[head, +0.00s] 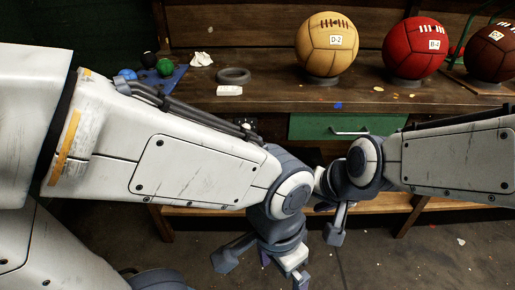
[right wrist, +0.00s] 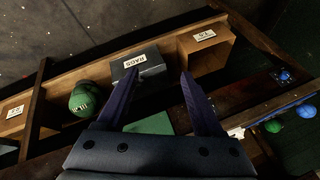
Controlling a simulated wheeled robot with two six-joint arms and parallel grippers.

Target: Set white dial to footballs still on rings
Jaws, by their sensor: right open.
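A tan football (head: 326,45) marked D-2 sits on a dark ring (head: 323,80) on the bench. A red football (head: 414,48) sits on another ring to its right. A dark brown football (head: 494,53) is cut off by the right edge; its support is unclear. An empty grey ring (head: 233,75) lies left of the tan ball. I cannot make out the white dial for certain; a small pale part on the bench front (head: 247,124) is partly hidden by my left arm. My left gripper (head: 262,271) looks open, before the bench. My right gripper (right wrist: 160,75) is open and empty.
A green drawer (head: 343,127) with a pale handle is in the bench front. Small coloured balls lie on a blue mat (head: 172,79) at the left. In the right wrist view, a green ball (right wrist: 86,99) and a grey box labelled RAGS (right wrist: 138,66) are on a low shelf.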

